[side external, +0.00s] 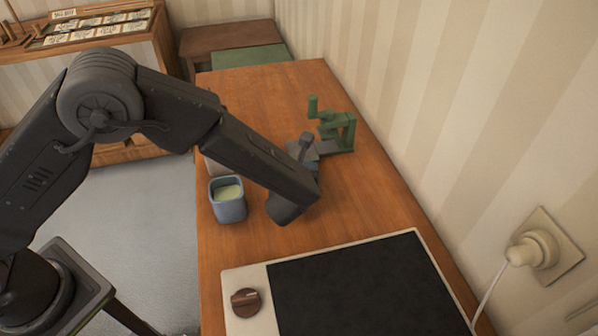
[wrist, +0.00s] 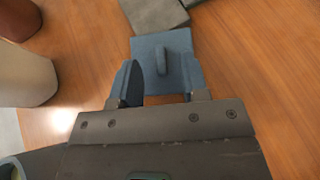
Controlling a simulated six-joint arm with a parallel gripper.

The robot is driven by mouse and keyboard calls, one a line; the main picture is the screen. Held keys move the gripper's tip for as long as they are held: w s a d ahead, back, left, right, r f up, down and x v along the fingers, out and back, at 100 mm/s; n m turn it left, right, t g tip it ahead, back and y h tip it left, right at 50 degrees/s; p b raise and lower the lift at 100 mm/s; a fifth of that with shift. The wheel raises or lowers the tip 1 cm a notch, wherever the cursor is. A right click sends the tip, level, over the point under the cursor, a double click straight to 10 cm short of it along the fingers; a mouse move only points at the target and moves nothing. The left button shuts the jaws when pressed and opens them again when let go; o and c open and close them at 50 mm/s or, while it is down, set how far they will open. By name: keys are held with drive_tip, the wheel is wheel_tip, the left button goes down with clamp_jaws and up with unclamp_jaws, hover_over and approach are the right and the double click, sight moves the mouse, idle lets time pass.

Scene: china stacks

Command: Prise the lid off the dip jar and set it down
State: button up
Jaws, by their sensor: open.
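The dip jar (side external: 228,208) is a blue square-sided pot. It stands open on the wooden table, with pale green dip showing inside. A corner of it seems to show at the lower left of the wrist view. The lid (wrist: 183,72), a blue square plate with a raised ridge handle, lies off the jar, apart from it and beside a grey block. My gripper (wrist: 160,98) is open and empty, just short of the lid. Its fingers are hidden in the side view.
A grey block (wrist: 155,13) lies just beyond the lid, with a green stand (side external: 336,130) behind it. A pale pot (wrist: 22,78) and a brown one (wrist: 18,18) stand left of my gripper. A black hob (side external: 355,285) fills the table's near end.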

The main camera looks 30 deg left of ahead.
drive_tip(key=v, duration=1.3)
drive_tip(key=shift+s+r, duration=0.2)
drive_tip(key=shift+s, duration=0.15)
drive_tip(key=a+r+n+g, duration=0.1)
drive_tip(key=a+r+n, duration=0.1)
drive_tip(key=a, duration=0.1)
drive_tip(key=s+a+r+n+g+y, duration=0.1)
drive_tip(key=a+r+n, duration=0.1)
drive_tip(key=a+n, duration=0.1)
drive_tip(key=a+r+n+g, duration=0.1)
drive_tip(key=a+r+n, duration=0.1)
drive_tip(key=a, duration=0.1)
drive_tip(key=shift+s+a+n, duration=0.2)
drive_tip(key=shift+a+n, duration=0.05)
drive_tip(key=shift+n, duration=0.15)
drive_tip(key=s+a+r+n+g+h, duration=0.1)
drive_tip(key=s+a+r+n+h, duration=0.1)
drive_tip(key=n, duration=0.6)
drive_tip(key=s+a+r+n+g+h, duration=0.1)
drive_tip(key=s+a+r+n+h, duration=0.1)
drive_tip(key=s+a+r+n, duration=0.3)
drive_tip(key=s+a+r+n+g+h, duration=0.1)
drive_tip(key=s+a+r+n+h, duration=0.1)
drive_tip(key=s+n, duration=0.7)
drive_tip(key=a+r+n, duration=0.1)
drive_tip(key=a, duration=0.1)
drive_tip(key=shift+a+r+n, duration=0.3)
drive_tip(key=shift+a, duration=0.05)
drive_tip(key=shift+o, duration=0.4)
